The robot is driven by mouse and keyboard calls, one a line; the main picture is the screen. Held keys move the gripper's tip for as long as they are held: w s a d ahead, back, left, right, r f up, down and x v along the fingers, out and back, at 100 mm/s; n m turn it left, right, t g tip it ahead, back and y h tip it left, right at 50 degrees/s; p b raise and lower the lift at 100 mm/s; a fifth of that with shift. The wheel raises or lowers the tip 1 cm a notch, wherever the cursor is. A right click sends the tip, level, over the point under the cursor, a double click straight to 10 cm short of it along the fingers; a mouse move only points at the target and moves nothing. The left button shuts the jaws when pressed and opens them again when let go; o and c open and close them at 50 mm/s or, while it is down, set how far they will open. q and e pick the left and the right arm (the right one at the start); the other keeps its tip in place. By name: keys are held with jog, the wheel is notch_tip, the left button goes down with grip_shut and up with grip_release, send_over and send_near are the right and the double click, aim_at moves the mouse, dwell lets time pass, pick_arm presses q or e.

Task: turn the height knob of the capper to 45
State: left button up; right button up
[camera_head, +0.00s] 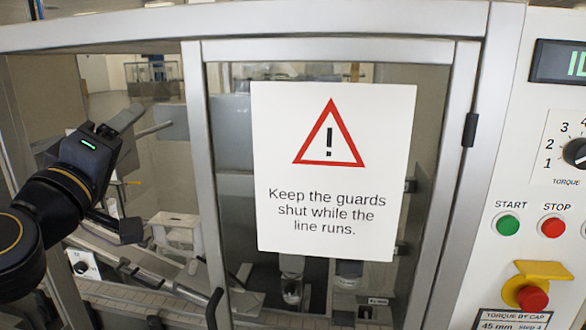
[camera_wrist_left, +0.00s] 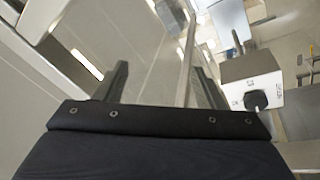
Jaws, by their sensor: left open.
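A small white box with a black knob (camera_head: 82,268) sits low at the left inside the machine. The same kind of box with a black knob (camera_wrist_left: 255,100) shows at the right in the left wrist view. Its markings are too small to read, so I cannot tell its setting or whether it is the height knob. My left gripper (camera_head: 132,175) is open and empty, above and right of that box in the head view. Its two fingers (camera_wrist_left: 162,80) stand apart in the wrist view, with the knob right of them. My right gripper is not in view.
A framed guard door with a warning sign (camera_head: 332,222) stands at the centre. At right, a white panel has a torque knob (camera_head: 575,152), a green start button (camera_head: 508,225), a red stop button (camera_head: 552,227) and a red emergency button (camera_head: 532,298).

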pick_arm(q)
jog(key=s+d+f+m+g+h, duration=0.1)
jog(key=s+d+f+m+g, duration=0.15)
jog(key=f, duration=0.55)
jog(key=s+d+f+m+g+h, duration=0.2)
jog(key=f+g, duration=0.1)
jog(key=f, duration=0.4)
jog(key=s+d+f+m+g+h, duration=0.1)
jog(key=s+d+f+m+g, duration=0.15)
jog(key=f, duration=0.55)
jog(key=s+f+g+b, duration=0.2)
jog(key=s+f, duration=0.4)
jog(key=f, duration=0.4)
jog(key=s+f+m+g+y+b, duration=0.1)
jog(key=s+f+g, duration=0.4)
jog(key=f, duration=0.6)
jog(key=shift+s+g+b, duration=0.3)
jog(key=shift+s+b, duration=0.25)
jog(key=shift+b, duration=0.2)
jog(key=shift+m, duration=0.3)
